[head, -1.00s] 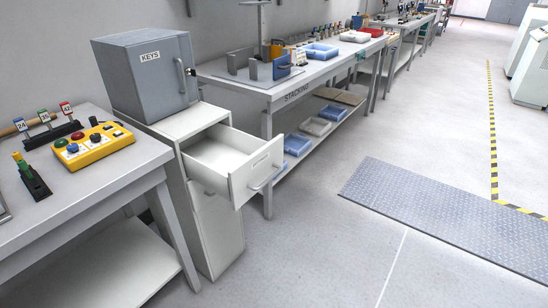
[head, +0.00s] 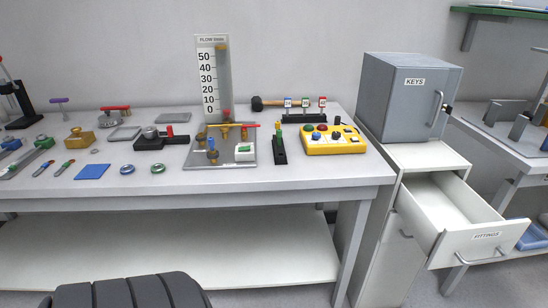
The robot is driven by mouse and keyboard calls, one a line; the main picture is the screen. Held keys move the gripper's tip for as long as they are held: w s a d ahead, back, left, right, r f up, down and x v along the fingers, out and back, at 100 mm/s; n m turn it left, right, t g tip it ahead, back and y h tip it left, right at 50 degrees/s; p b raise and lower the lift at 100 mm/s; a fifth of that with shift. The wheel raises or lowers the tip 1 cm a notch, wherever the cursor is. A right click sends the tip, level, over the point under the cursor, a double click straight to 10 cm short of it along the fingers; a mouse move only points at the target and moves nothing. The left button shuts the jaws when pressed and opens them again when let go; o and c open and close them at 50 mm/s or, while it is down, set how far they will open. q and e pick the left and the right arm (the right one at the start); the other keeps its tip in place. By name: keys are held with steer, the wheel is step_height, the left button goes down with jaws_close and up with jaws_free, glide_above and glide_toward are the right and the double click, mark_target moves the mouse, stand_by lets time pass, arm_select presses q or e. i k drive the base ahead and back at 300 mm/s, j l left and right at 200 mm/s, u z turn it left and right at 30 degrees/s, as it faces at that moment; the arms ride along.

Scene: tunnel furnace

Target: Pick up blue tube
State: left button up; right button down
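No blue tube stands out clearly. The nearest match is a small blue upright piece (head: 211,143) on the grey plate (head: 230,163) of the flow panel, in the middle of the workbench; it is too small to tell if it is a tube. The plate also bears brass fittings, a red rod with a yellow end (head: 232,125) and a small white box with a green display (head: 245,151). Neither of my grippers is in view.
The workbench (head: 320,178) holds a yellow button box (head: 333,141), a blue square (head: 93,172) and several small tools. An open white drawer (head: 475,242) juts out at right, beneath a grey key cabinet (head: 408,98). A dark ribbed object (head: 130,292) fills the bottom left.

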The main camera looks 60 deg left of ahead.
mark_target(211, 140)
steer(key=u, duration=2.35)
